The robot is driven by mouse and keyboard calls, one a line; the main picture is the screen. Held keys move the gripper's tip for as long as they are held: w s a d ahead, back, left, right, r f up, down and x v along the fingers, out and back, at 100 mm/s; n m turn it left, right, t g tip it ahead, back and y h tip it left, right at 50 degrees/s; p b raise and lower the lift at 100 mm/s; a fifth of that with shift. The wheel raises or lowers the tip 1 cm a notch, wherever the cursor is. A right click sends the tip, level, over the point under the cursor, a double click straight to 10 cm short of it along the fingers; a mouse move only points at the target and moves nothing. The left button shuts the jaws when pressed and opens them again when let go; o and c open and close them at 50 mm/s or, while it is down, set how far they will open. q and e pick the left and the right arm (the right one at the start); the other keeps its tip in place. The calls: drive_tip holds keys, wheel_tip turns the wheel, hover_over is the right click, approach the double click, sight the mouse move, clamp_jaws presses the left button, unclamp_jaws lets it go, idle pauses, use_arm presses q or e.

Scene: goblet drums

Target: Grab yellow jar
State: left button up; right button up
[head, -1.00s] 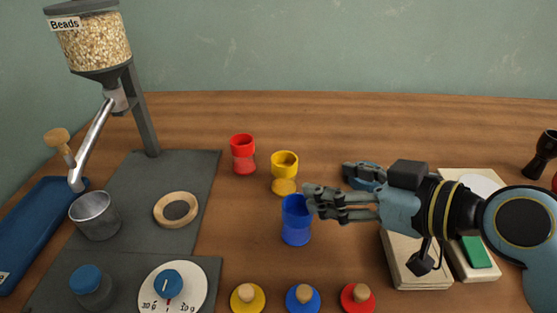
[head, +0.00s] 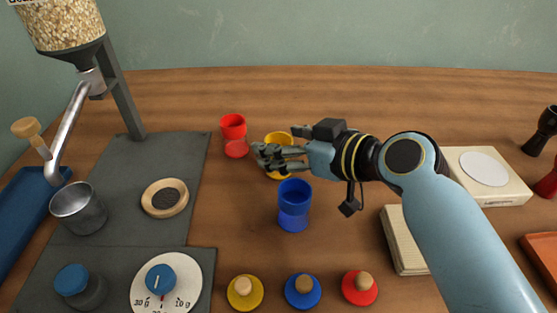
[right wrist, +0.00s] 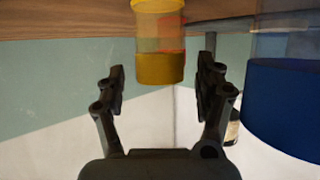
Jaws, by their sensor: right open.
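The yellow jar (head: 281,137) stands on the table between the red and blue jars, partly hidden by my right gripper (head: 260,156). In the right wrist view, the yellow jar (right wrist: 160,66) shows upside down, between and beyond the two spread fingers. My right gripper is open, at the jar's height; I cannot tell whether a finger touches it. My left gripper is not in view.
The red jar (head: 234,136) stands just left of the yellow jar. The blue jar (head: 294,207) stands in front and also shows close on the right in the right wrist view (right wrist: 285,108). Yellow, blue and red knobbed lids (head: 303,290) lie at the front.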

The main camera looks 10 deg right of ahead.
drive_tip(key=shift+x, duration=0.75)
drive_tip(key=c, duration=1.3)
